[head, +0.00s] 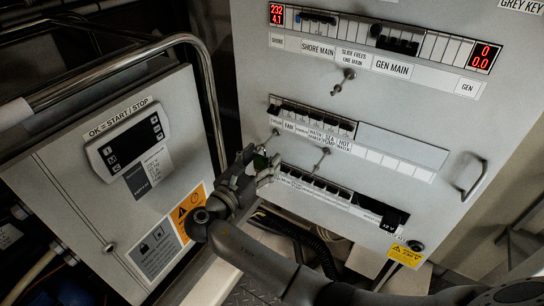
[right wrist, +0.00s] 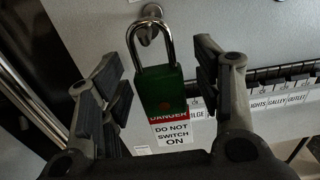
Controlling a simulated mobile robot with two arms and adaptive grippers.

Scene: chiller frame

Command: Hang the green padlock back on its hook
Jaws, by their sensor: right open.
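The green padlock (right wrist: 160,88) is upright between the two fingers of my open right gripper (right wrist: 163,85) in the right wrist view, with dark gaps on both sides. Its steel shackle loops around the metal hook (right wrist: 147,32) on the panel, as seen from here; whether it bears on the hook is hard to tell. A red and white "DANGER DO NOT SWITCH ON" tag (right wrist: 172,130) shows below the padlock. In the head view the right gripper (head: 256,172) is at the panel's left edge, with a sliver of the green padlock (head: 260,162) showing. My left gripper is not in view.
The grey switch panel (head: 330,120) carries breaker rows, more pegs (head: 348,76) and a handle (head: 473,181) at right. A grey cabinet (head: 75,175) with a display (head: 128,141) and a metal rail (head: 208,90) stand close on the left.

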